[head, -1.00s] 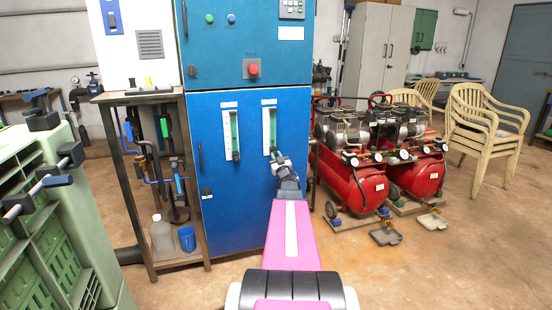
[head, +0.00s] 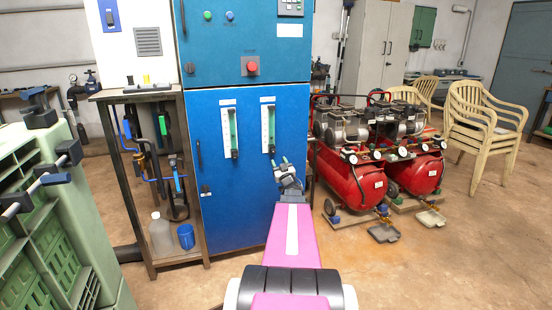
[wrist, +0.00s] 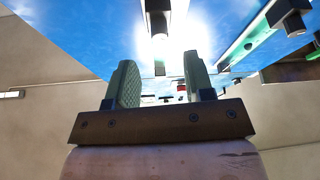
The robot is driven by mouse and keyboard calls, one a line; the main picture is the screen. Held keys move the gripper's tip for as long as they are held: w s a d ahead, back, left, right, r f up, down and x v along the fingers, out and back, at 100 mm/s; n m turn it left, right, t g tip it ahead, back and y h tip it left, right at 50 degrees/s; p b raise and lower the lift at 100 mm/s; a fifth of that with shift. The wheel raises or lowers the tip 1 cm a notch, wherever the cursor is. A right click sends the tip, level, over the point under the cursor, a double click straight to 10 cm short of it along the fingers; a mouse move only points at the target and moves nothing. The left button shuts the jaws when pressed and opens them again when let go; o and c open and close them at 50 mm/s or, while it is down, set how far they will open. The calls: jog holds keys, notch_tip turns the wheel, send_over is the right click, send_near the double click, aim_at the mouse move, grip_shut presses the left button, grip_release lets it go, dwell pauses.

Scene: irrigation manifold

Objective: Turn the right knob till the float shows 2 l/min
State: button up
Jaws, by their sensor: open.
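Two upright flow meters with green scales are on the blue cabinet's front. The left meter (head: 229,132) and the right meter (head: 268,128) each have a small dark knob at the foot; the right knob (head: 272,149) shows just above my gripper. The float and its reading are too small to make out. My gripper (head: 284,164) is open and empty, below and slightly right of the right knob. In the wrist view the green fingers (wrist: 160,62) stand apart, with a dark, pale-ended fitting (wrist: 158,22) beyond the gap; I cannot tell which meter it belongs to.
The blue cabinet (head: 228,210) has a red button (head: 250,66) above the meters. A metal stand (head: 117,180) with pipes, a clear jug and a blue cup (head: 186,236) is on the left. Red compressors (head: 350,172) stand to the right. A green crate (head: 45,235) is at the near left.

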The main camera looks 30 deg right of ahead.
jog(key=shift+v, duration=2.35)
jog(key=shift+a+f, duration=0.1)
jog(key=w+a+f+m+g, duration=0.1)
jog(key=a+f+m+g, duration=0.1)
jog(key=a+f+g, duration=0.6)
jog(key=w+a+f+m+g, duration=0.1)
jog(key=a+f+g, duration=0.2)
jog(key=a, duration=0.8)
jog(key=s+a+f+n+g+y, duration=0.1)
jog(key=s+a+f+g+y, duration=0.1)
jog(key=s+a+g, duration=0.3)
jog(key=s+a+f+n+g+y, duration=0.1)
jog(key=s+a+f+n+g, duration=0.1)
jog(key=s+a+g, duration=0.4)
jog(key=s+a, duration=0.5)
jog(key=a, duration=0.7)
jog(key=shift+s+a+f+y, duration=0.2)
jog(key=shift+a+f+y, duration=0.15)
jog(key=shift+f+y, duration=0.05)
